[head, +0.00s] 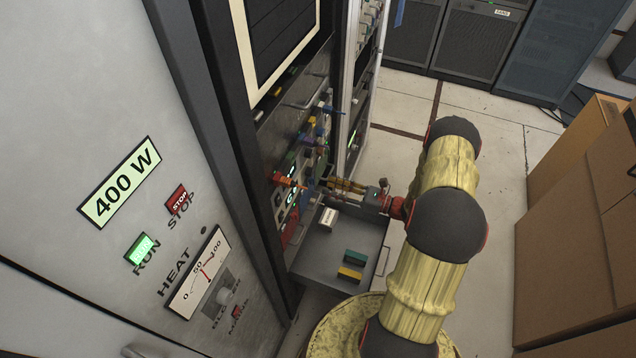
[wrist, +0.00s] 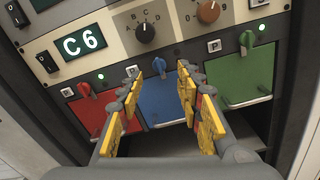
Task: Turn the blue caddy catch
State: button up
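The blue caddy (wrist: 163,98) sits in the rack between a red caddy and a green one in the wrist view. Its blue catch (wrist: 159,68) is at the top of its face and looks roughly upright. My gripper (wrist: 157,76) is open, with one yellow-padded finger on each side of the blue catch; I cannot tell whether either finger touches it. In the head view my gripper (head: 345,187) reaches left to the rack front above a grey drawer. The blue catch cannot be made out there.
The red catch (wrist: 84,90) and green catch (wrist: 246,42) flank the blue one closely. A black knob (wrist: 145,33) and brown knob (wrist: 208,11) are above. The open grey drawer (head: 315,268) holds several small blocks below my gripper. Cardboard boxes (head: 580,220) stand right.

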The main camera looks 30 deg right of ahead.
aim_at(311, 183)
jog(key=shift+b+x, duration=0.35)
jog(key=shift+x, duration=2.4)
jog(key=c, duration=0.3)
grip_shut()
